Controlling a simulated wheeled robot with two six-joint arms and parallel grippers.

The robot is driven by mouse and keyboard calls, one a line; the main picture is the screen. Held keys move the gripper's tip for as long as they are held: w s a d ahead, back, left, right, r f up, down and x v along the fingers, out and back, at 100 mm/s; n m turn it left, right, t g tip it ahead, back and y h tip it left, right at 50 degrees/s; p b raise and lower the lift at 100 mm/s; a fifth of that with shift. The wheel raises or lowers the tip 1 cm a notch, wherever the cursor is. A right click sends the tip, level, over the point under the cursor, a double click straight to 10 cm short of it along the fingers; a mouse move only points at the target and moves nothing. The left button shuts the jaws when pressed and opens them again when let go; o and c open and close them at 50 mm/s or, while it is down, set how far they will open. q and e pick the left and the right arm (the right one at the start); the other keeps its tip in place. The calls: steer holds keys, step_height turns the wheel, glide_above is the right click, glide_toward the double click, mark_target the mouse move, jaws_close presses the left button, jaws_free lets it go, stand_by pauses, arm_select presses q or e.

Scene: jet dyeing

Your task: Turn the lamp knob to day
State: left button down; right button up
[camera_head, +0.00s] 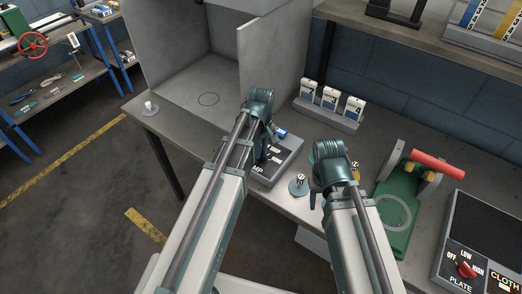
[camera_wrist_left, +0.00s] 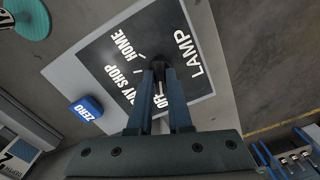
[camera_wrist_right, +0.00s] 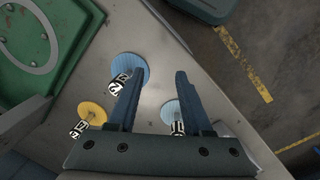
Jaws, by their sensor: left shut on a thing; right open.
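The lamp box (camera_head: 285,158) is a grey box with a dark label panel on the bench, partly hidden by my left arm. In the left wrist view, its panel (camera_wrist_left: 190,75) reads LAMP, OFF, HOME, SHOP and a partly covered DAY. The small dark knob (camera_wrist_left: 158,64) is in the middle of the panel. My left gripper (camera_wrist_left: 158,72) is shut on the knob; its fingers hide most of it, and I cannot tell which label it points to. My right gripper (camera_wrist_right: 155,78) is open and empty, above small numbered discs to the right of the box.
A blue ZERO button (camera_wrist_left: 86,109) sits beside the lamp panel. Blue discs (camera_wrist_right: 126,62) and a yellow disc (camera_wrist_right: 92,112) lie under my right gripper. A green fixture with a red handle (camera_head: 437,165) and a plate control panel (camera_head: 465,265) stand right. A grey booth (camera_head: 190,80) stands behind.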

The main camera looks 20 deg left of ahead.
arm_select(q)
steer(key=shift+m, duration=0.4)
steer(key=m, duration=0.3)
steer(key=shift+m, duration=2.5)
steer(key=c, duration=0.8)
jaws_free()
steer(key=shift+c, duration=0.2)
arm_select(e)
steer(key=shift+r, duration=0.1)
